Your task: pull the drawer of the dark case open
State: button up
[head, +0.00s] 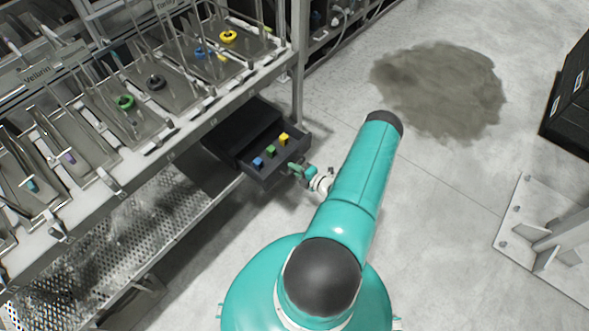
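The dark case (238,125) sits at the end of the perforated lower shelf, below the upper rack. Its drawer (268,179) stands out from the case towards my arm. A blue block (258,162), a green block (270,151) and a yellow block (283,139) show in the drawer. My gripper (294,168) is at the drawer's outer front face, small in the picture. I cannot tell whether its fingers are around a handle, touching the front or just apart from it. The handle is not clear to see.
The metal rack (185,130) with labelled trays overhangs the case, and its upright post (298,65) stands behind the drawer. Open grey floor (440,200) lies to the right, with a dark stain (440,88). A bolted floor plate (535,225) and black boxes (573,95) stand far right.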

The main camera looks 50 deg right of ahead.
jog(key=shift+s, duration=0.1)
jog(key=v, duration=1.3)
jog(key=shift+s, duration=0.3)
jog(key=shift+r, duration=0.1)
